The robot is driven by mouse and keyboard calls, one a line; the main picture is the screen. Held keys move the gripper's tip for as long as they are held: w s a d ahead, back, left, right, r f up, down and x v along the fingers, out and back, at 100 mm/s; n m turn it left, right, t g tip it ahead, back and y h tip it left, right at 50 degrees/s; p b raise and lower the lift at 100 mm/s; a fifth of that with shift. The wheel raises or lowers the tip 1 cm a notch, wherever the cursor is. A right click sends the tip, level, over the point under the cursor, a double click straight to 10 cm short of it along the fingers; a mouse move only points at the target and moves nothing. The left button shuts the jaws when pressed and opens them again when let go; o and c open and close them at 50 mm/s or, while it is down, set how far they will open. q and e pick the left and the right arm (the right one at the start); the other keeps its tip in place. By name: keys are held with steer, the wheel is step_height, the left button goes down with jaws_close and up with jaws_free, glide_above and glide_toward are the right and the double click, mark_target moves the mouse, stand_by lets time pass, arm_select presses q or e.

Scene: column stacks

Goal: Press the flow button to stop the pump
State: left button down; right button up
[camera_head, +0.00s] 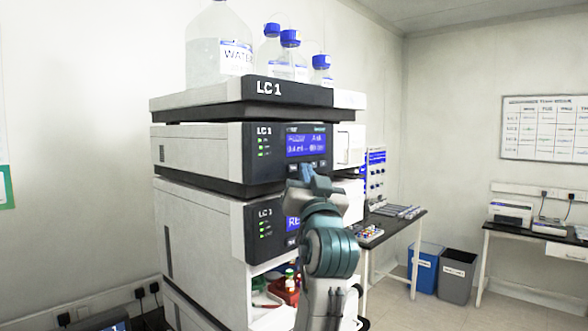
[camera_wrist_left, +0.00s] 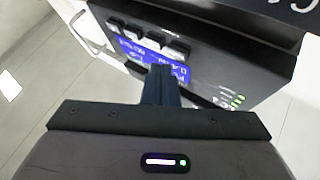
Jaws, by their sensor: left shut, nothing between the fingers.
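The pump module (camera_head: 210,143) is a grey unit marked LC 1 with a dark front. Its lit blue display (camera_head: 306,144) shows a value that looks like 0.4 ml. A row of small dark buttons lies under it, partly behind my gripper; the row shows clearly in the left wrist view (camera_wrist_left: 154,40). I cannot read which button is the flow one. My left gripper (camera_head: 306,171) is shut and empty, its tips in front of the button row. In the left wrist view its fingers (camera_wrist_left: 162,72) overlap the blue display (camera_wrist_left: 133,51). I cannot tell whether they touch the panel.
A tray with a WATER bottle (camera_head: 219,50) and smaller blue-capped bottles (camera_head: 290,58) tops the stack. Another LC 1 module (camera_head: 265,225) sits below, its display partly hidden by my arm. A bench (camera_head: 397,232) and bins (camera_head: 457,275) stand right.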

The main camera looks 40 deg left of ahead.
arm_select(q)
steer(key=shift+a, duration=0.15)
stand_by(1.5)
steer(key=shift+a, duration=0.35)
steer(key=shift+a, duration=0.35)
stand_by(0.7)
steer(key=shift+d, duration=0.1)
steer(key=shift+d+b, duration=0.3)
steer(key=shift+d, duration=0.45)
steer(key=shift+s+d, duration=0.2)
steer(key=shift+d, duration=2.3)
